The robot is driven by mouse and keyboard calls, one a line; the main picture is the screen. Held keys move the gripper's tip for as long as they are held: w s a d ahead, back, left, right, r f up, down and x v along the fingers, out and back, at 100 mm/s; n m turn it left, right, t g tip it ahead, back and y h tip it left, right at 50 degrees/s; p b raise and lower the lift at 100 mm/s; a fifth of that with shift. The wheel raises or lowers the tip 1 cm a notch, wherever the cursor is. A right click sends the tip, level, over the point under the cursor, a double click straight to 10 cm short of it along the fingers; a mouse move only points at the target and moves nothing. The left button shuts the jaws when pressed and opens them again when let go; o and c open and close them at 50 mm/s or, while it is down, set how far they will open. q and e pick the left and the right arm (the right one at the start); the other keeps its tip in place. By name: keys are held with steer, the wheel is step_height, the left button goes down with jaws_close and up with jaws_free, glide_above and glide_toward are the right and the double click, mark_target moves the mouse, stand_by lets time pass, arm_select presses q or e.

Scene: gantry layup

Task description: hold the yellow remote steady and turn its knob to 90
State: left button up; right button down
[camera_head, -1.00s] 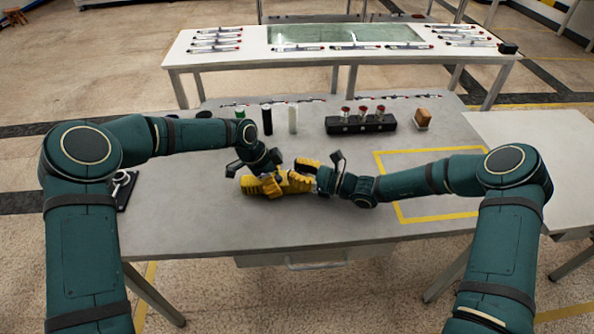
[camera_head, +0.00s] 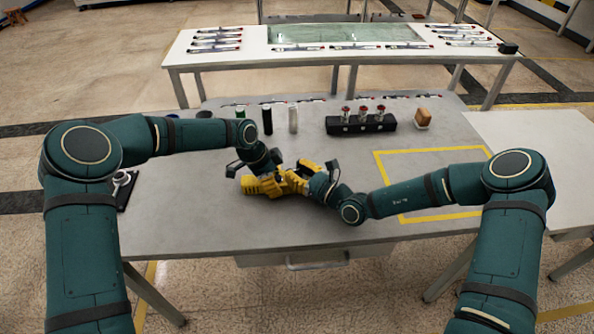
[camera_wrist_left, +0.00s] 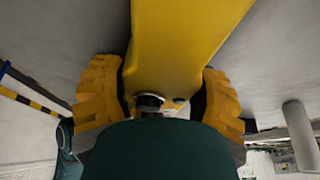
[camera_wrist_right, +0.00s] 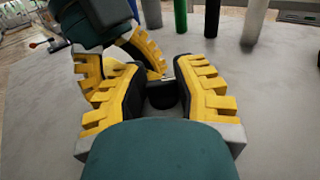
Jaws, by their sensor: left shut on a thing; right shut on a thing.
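The yellow remote (camera_head: 258,186) lies low over the grey table, its left end showing past my left gripper (camera_head: 284,181) in the head view. In the left wrist view the remote's smooth yellow body (camera_wrist_left: 182,40) runs between the yellow-padded fingers of my left gripper (camera_wrist_left: 160,98), which is shut on it. My right gripper (camera_head: 306,173) meets it from the right. In the right wrist view the right gripper (camera_wrist_right: 163,88) is shut on a dark round knob (camera_wrist_right: 163,95). The knob's reading is not visible. The left gripper's fingers show just beyond the right ones.
Upright cylinders, including a black one (camera_head: 267,121) and a white one (camera_head: 293,120), stand behind the grippers. A black rack (camera_head: 361,125) and a brown block (camera_head: 423,118) stand farther right. A yellow-taped rectangle (camera_head: 430,217) marks the right of the table. The front table (camera_head: 240,225) is clear.

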stand_by(0.3)
steer(key=c, duration=0.7)
jaws_free()
steer(key=v, duration=1.2)
